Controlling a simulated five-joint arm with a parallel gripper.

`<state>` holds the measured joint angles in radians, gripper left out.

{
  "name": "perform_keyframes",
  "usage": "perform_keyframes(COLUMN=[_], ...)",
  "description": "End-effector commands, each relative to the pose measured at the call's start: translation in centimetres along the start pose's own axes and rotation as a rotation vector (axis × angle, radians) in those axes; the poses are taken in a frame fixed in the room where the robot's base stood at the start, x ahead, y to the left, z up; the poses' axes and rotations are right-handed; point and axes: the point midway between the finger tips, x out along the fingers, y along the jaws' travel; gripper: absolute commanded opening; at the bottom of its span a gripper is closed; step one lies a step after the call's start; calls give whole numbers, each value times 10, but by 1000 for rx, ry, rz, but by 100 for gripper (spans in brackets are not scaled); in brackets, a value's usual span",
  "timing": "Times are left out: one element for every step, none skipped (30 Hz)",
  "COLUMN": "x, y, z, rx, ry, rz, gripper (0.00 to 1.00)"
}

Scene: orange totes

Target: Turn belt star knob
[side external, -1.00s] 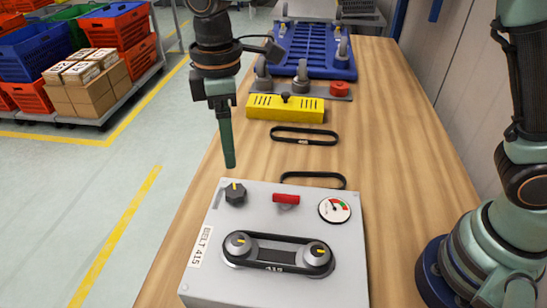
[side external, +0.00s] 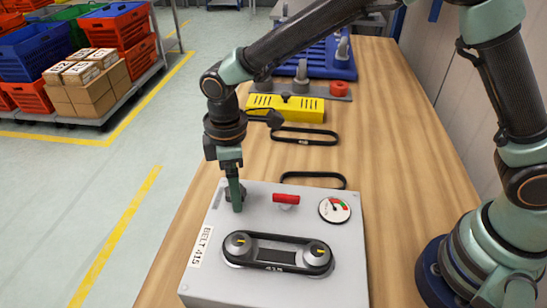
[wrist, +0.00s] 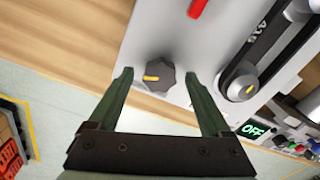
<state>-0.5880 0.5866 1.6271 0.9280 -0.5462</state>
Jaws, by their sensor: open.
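The star knob (wrist: 162,76) is dark grey with a yellow pointer mark. It sits at the upper left corner of the grey box (side external: 210,258) labelled BELT 415. My gripper (wrist: 165,78) is open, with one finger on each side of the knob in the wrist view; a gap shows between each finger and the knob there. In the side external view my gripper (side external: 236,208) is down at the knob and hides most of it. The belt (side external: 278,265) runs around two round pulleys (side external: 238,243) on the box top.
A red handle (side external: 286,198) and a dial gauge (side external: 335,209) are on the box top. Loose black belts (side external: 305,136) and a yellow vented cover (side external: 300,107) lie behind on the wooden table (side external: 405,150). A display reading OFF (wrist: 254,129) shows in the wrist view.

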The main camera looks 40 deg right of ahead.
Motion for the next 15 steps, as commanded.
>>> perform_keyframes(x=[0, 0, 0, 0, 0, 0, 0, 0, 0, 0, 0, 0, 0, -1, -1], y=[0, 0, 0, 0, 0, 0, 0, 0, 0, 0, 0, 0, 0, 0, 0], z=[0, 0, 0, 0, 0, 0, 0, 0, 0, 0, 0, 0, 0, 0, 0], rx=[0, 0, 0, 0, 0, 0, 0, 0, 0, 0, 1, 2, 4, 7, 13], ry=[0, 0, 0, 0, 0, 0, 0, 0, 0, 0, 0, 0, 0, 0, 0], rz=[0, 0, 0, 0, 0, 0, 0, 0, 0, 0, 0, 0, 0, 0, 0], gripper=[82, 82, 71, 59, 48, 33, 21, 10, 0, 0, 0, 0, 0, 0, 0])
